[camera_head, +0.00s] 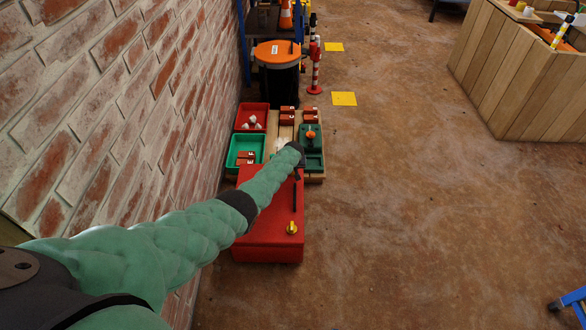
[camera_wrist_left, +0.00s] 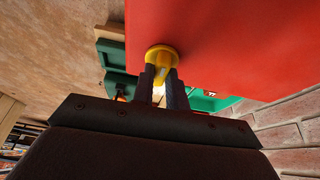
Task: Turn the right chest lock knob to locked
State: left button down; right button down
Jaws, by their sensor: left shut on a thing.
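The red chest (camera_head: 262,228) stands on the floor along the brick wall. One yellow lock knob (camera_head: 291,228) shows at its near right end and nothing touches it. My left gripper (camera_head: 297,152) is at the chest's far end. In the left wrist view, my left gripper (camera_wrist_left: 163,82) is shut on another yellow lock knob (camera_wrist_left: 161,56) on the red chest (camera_wrist_left: 225,45). The fingers hide part of this knob, so its exact angle is hard to read. This far knob is hidden in the head view. My right gripper is out of view.
Beyond the chest are a red bin (camera_head: 251,108), a green bin (camera_head: 233,152) and a dark green tray (camera_head: 315,163). A black barrel with an orange lid (camera_head: 278,53) stands behind them. The brick wall (camera_head: 120,100) is close on the left.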

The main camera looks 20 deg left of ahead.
pick_arm(q)
jog(key=c, duration=1.4)
grip_release()
jog(key=shift+s+r+p, duration=0.2)
jog(key=shift+r+p, duration=0.25)
jog(key=shift+r, duration=0.05)
jog(key=p+v, duration=0.2)
jog(key=v, duration=0.2)
jog(key=shift+d+r, duration=0.1)
jog(key=v, duration=0.2)
jog(key=shift+s+r+p, duration=0.2)
jog(key=shift+p, duration=0.1)
